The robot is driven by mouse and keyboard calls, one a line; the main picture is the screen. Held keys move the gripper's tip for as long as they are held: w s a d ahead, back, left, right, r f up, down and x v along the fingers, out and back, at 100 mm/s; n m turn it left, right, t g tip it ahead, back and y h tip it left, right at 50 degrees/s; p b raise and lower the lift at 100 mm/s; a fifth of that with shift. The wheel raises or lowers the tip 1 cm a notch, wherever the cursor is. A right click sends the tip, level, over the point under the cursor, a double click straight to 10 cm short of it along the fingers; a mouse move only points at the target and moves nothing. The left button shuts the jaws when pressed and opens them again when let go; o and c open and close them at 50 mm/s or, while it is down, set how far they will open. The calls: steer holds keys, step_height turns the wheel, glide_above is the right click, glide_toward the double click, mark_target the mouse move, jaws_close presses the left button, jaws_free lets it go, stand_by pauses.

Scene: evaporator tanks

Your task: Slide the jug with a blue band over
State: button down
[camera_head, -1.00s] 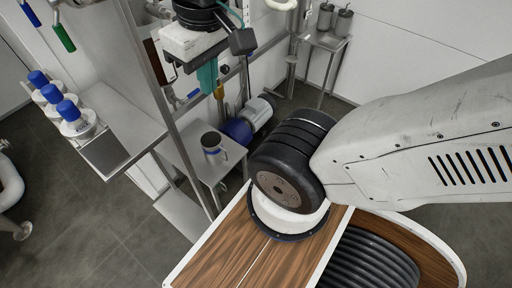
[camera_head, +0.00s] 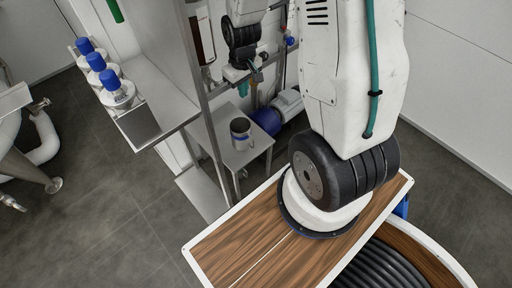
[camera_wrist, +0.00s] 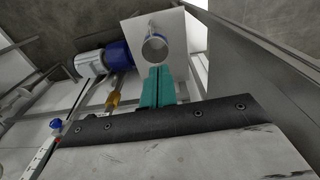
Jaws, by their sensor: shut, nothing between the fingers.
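The grey metal jug with a blue band (camera_head: 240,128) stands upright on a low steel table (camera_head: 255,146) in the head view. In the wrist view the jug (camera_wrist: 155,46) is seen from above, just beyond the fingertips. My gripper (camera_head: 243,90) has teal fingers and is above and behind the jug in the head view, apart from it. In the wrist view my gripper (camera_wrist: 159,70) has its fingers together with nothing between them.
A blue and silver motor (camera_head: 272,115) lies right of the jug, close behind the table. A steel shelf with upright posts (camera_head: 205,85) stands left of the table.

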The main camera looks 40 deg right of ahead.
glide_above(244, 137)
steer(key=s+d, duration=0.1)
steer(key=s, duration=0.5)
step_height(244, 137, down, 14)
steer(key=s+d+f, duration=0.1)
steer(key=s+f, duration=0.3)
steer(key=f, duration=0.7)
steer(key=w+f, duration=0.4)
steer(key=f, duration=0.5)
steer(key=shift+f+g, duration=0.3)
steer(key=shift+f, duration=0.1)
steer(key=shift+w, duration=0.1)
